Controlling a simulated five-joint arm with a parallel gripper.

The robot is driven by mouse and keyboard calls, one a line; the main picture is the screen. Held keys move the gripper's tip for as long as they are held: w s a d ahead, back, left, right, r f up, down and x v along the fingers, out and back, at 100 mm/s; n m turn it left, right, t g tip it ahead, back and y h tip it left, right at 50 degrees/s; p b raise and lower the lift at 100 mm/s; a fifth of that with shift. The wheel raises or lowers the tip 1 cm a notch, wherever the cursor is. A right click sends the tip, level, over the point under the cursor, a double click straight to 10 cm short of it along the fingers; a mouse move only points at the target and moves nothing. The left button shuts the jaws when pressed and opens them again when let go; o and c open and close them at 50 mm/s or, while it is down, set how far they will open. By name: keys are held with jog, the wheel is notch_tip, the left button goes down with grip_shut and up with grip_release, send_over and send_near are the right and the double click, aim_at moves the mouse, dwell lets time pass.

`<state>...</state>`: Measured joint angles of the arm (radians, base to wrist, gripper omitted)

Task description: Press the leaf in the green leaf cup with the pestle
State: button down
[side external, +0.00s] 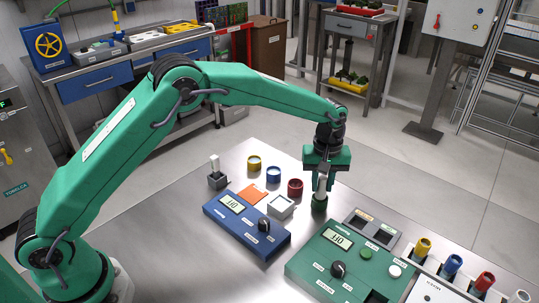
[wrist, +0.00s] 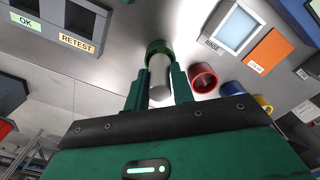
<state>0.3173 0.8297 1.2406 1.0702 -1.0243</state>
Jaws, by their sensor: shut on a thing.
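My gripper (side external: 321,178) is shut on a pale grey pestle (wrist: 159,82), upright between the fingers. The green leaf cup (side external: 319,203) stands on the steel table directly below my gripper. In the wrist view the green cup (wrist: 155,46) shows just beyond the fingertips, and the pestle's lower end overlaps its opening. The end appears to be at or inside the cup; how deep, and whether it touches the leaf, I cannot tell. The leaf is hidden.
A red cup (side external: 295,188), blue cup (side external: 273,174) and yellow cup (side external: 254,163) stand close by, left of the green cup. A white rinse tray (side external: 281,208), blue meter box (side external: 246,225), green meter box (side external: 340,265) and OK/RETEST tray (side external: 372,228) stand nearer.

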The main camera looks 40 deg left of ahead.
jog(key=shift+f, duration=1.35)
dwell(0.9)
jog(key=shift+r, duration=3.3)
jog(key=shift+s, duration=0.1)
